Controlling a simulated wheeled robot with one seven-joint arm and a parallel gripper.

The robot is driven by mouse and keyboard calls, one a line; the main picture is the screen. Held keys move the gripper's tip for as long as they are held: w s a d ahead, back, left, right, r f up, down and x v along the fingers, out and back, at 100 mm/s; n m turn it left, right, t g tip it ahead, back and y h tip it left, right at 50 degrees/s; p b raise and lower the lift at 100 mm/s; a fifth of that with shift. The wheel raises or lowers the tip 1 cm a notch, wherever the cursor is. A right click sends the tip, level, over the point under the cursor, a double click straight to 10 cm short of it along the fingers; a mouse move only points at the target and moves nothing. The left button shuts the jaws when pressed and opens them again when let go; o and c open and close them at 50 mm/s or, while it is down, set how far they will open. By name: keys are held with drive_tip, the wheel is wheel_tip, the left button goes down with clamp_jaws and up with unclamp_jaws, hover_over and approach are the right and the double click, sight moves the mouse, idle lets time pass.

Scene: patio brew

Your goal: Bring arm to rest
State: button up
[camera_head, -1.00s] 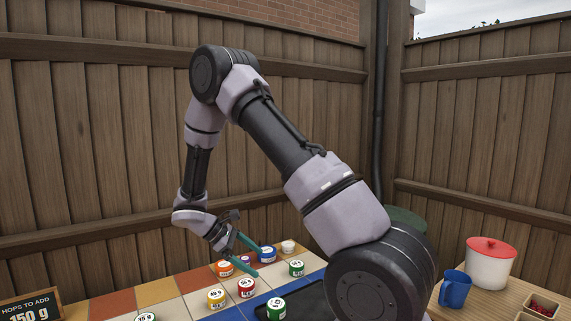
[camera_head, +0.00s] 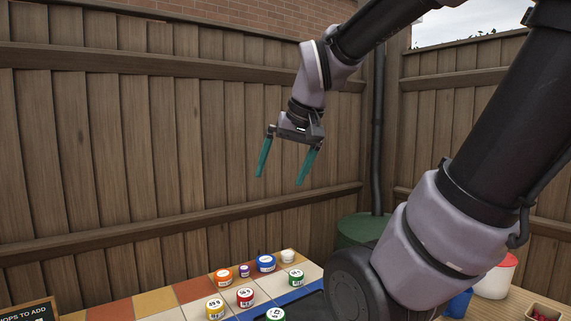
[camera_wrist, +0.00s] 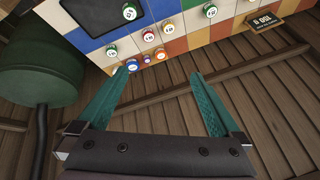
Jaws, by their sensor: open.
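My gripper (camera_head: 283,181) is open and empty, with two teal fingers spread apart. In the head view it hangs in the air in front of the wooden fence, well above the tiled counter. In the wrist view my gripper (camera_wrist: 160,88) shows its two fingers with nothing between them, and the tiled top lies beyond the fingertips. My arm is raised, its upper links crossing the right side of the head view.
Several lidded jars, such as a red one (camera_head: 245,297) and a blue one (camera_head: 266,263), stand on the tiled counter (camera_head: 193,290). A hops sign (camera_head: 25,311) is at lower left. A green barrel (camera_head: 358,231) stands by the fence. A white pot (camera_head: 497,279) and blue mug (camera_head: 459,303) are at right.

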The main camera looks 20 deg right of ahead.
drive_tip(key=shift+s+r+m+t, duration=0.6)
drive_tip(key=shift+s+r+t, duration=0.25)
drive_tip(key=shift+s, duration=0.2)
